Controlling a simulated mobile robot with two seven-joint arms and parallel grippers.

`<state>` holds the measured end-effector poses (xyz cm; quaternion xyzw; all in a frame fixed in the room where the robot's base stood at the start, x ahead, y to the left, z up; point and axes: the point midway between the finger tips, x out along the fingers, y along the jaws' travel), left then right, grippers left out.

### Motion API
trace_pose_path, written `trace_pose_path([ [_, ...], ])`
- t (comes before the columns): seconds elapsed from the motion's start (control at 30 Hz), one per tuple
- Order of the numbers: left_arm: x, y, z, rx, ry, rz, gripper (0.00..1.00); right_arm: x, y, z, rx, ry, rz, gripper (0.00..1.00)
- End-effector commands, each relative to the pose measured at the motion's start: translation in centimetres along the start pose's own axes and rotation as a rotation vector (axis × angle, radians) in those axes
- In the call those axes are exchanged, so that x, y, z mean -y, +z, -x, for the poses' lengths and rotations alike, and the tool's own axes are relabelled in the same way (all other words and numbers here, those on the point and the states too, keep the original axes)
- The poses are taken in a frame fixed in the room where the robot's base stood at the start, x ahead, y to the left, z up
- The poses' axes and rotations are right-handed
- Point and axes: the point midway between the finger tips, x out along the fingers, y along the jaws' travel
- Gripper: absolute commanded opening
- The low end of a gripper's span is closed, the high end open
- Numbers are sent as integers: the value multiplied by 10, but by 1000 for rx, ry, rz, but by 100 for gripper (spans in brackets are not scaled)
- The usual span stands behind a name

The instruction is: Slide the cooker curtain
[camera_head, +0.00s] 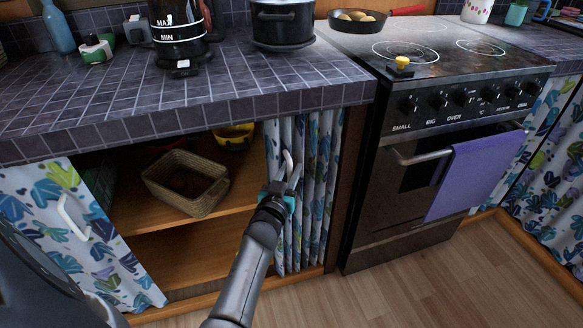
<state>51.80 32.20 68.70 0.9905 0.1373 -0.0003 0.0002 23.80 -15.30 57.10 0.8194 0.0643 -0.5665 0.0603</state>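The cooker curtain, white with blue and green leaf prints, hangs under the tiled counter in two parts. The right part (318,190) is bunched in folds beside the oven, with a pale upright handle (287,162) on its left side. The left part (85,225) hangs at the far left, with a white handle (72,217). Between them the shelves are uncovered. My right gripper is out of view.
A wicker basket (187,181) and a yellow item (234,137) stand on the upper shelf. The oven (410,190) with a purple towel (473,172) stands right of the curtain. The counter (190,110) edge overhangs the opening. The wooden floor in front of the oven is clear.

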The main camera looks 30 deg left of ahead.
Motion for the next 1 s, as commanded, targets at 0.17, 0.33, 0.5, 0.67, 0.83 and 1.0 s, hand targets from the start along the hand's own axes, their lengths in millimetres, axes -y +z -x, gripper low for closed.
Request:
trace_pose_path([
  [0.17,0,0,0,0,0,0,27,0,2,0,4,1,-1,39],
  [0.33,0,0,0,0,0,0,8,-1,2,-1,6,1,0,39],
  [0.5,0,0,0,0,0,0,0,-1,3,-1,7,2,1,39],
  [0.67,0,0,0,0,0,0,0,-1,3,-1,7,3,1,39],
  [0.83,0,0,0,0,0,0,0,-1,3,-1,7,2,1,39],
  [1.0,0,0,0,0,0,0,0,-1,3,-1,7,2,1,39],
])
